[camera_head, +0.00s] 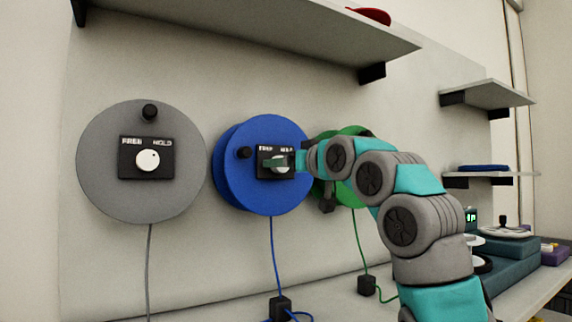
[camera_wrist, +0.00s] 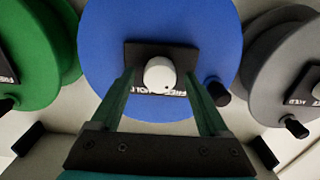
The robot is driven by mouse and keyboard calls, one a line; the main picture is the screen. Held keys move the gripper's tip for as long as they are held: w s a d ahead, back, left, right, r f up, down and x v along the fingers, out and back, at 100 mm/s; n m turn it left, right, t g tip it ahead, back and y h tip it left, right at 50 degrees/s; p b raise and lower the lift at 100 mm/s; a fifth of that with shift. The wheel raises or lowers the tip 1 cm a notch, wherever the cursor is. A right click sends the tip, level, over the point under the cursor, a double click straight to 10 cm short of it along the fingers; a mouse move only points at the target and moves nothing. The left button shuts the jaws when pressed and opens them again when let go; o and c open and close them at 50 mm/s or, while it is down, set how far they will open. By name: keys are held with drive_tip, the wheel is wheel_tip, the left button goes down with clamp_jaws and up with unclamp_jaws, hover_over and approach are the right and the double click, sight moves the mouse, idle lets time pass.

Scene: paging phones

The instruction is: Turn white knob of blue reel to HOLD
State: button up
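The blue reel (camera_head: 240,190) hangs on the wall and also fills the middle of the wrist view (camera_wrist: 110,40). Its black plate carries FREE at left and HOLD at right in the head view. The white knob (camera_wrist: 159,72) sits on this plate; a small dark mark shows near its label-side edge, slightly toward the FREE side. In the head view the knob (camera_head: 282,167) is partly covered by my gripper (camera_head: 277,162). In the wrist view my gripper (camera_wrist: 160,76) is open, with one green finger on each side of the knob and gaps showing between.
A grey reel (camera_head: 100,185) hangs at left and a green reel (camera_head: 352,190) at right, partly behind my arm. The blue reel's black crank handle (camera_wrist: 218,93) is close to one finger. A shelf (camera_head: 280,30) is above. Corded black blocks sit below.

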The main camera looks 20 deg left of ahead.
clamp_jaws()
idle(0.4)
